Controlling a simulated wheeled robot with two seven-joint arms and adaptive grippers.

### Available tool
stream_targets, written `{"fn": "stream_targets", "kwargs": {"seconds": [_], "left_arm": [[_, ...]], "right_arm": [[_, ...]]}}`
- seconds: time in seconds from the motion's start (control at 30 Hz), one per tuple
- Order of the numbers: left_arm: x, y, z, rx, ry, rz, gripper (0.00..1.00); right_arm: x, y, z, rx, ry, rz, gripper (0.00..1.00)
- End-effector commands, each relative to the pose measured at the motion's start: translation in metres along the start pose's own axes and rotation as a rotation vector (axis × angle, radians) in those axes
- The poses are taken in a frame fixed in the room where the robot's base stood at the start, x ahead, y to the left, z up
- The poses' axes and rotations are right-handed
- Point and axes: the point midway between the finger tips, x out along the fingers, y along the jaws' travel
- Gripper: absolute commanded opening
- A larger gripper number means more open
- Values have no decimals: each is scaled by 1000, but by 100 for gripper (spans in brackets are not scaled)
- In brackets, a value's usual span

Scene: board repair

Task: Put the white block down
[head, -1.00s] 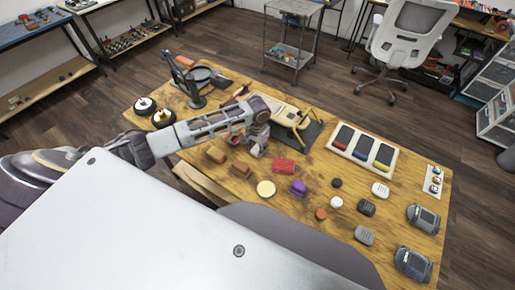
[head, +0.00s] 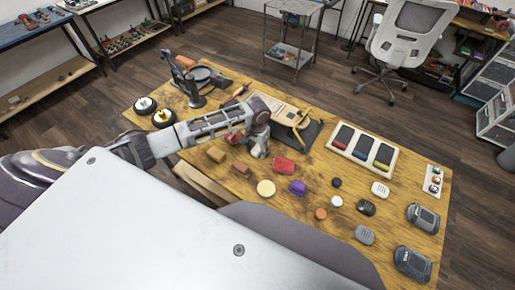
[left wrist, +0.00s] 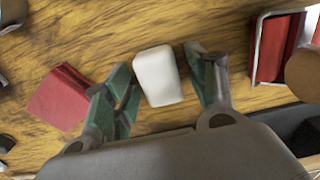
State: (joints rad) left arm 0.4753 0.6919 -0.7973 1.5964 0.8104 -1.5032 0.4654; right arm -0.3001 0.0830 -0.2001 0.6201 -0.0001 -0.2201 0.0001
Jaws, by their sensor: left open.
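The white block (left wrist: 158,76) shows in the left wrist view between the two green-padded fingers of my left gripper (left wrist: 157,64). The fingers are open, with a gap showing on the block's right side; on its left the finger is close to it. The block appears to rest on the wooden table top. A red block (left wrist: 60,96) lies left of the fingers in the left wrist view. My right gripper is in neither view.
In the head view a red block (head: 283,165), a purple block (head: 298,187) and a brown block (head: 240,169) lie near the gripper. A tray with coloured inserts (head: 334,145) stands to the right. A dark stand (head: 196,98) is at the back left.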

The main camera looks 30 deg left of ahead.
Motion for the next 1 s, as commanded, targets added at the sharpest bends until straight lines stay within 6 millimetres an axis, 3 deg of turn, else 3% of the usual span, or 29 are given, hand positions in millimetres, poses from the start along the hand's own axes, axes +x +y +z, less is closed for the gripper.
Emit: {"fn": "stream_targets", "kwargs": {"seconds": [0.37,1.0], "left_arm": [[-24,0,-1,0,2,0,57],[-112,0,-1,-1,2,1,57]], "right_arm": [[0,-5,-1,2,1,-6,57],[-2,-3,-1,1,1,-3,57]]}}
